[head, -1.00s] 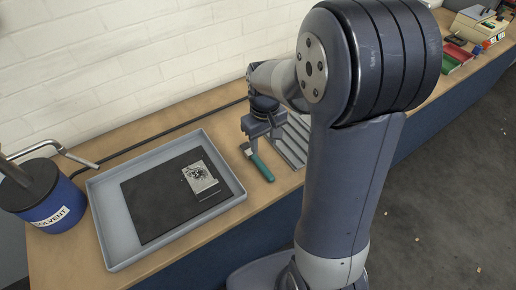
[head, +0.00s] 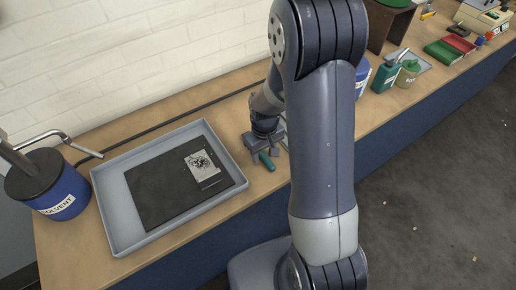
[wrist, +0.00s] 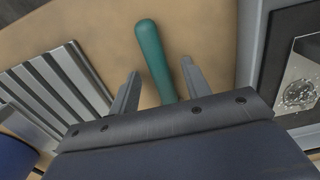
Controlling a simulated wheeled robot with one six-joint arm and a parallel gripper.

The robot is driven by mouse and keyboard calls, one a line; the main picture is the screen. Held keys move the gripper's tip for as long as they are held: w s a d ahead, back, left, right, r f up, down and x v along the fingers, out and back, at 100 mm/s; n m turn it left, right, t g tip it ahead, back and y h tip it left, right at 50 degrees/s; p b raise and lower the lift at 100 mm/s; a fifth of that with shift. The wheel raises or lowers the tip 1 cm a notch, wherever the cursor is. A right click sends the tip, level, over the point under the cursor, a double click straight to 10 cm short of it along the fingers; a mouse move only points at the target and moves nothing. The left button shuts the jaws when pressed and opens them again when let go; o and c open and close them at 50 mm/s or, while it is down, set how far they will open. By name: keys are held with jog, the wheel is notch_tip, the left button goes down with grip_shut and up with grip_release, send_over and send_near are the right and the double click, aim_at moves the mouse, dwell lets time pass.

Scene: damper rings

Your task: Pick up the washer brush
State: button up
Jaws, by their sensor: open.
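The washer brush shows as a green handle (head: 267,162) on the bench, just right of the grey tray. In the wrist view the handle (wrist: 152,48) runs between my two fingers, with bench surface visible on both sides of it. Its other end is hidden under my gripper body. My gripper (head: 263,152) is low over the brush, pointing down. In the wrist view my gripper (wrist: 160,70) is open, its fingers on either side of the handle and not closed on it.
The grey tray (head: 117,245) holds a dark mat (head: 155,205) and a metal plate (head: 202,166). A ribbed grey rack (wrist: 62,85) lies on the brush's other side. A blue solvent can (head: 62,195) stands at the left. Bottles and red and green items are farther right.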

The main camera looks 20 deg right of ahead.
jog(key=shift+c, duration=0.4)
jog(key=c, duration=0.9)
grip_shut()
jog(key=shift+r, duration=0.1)
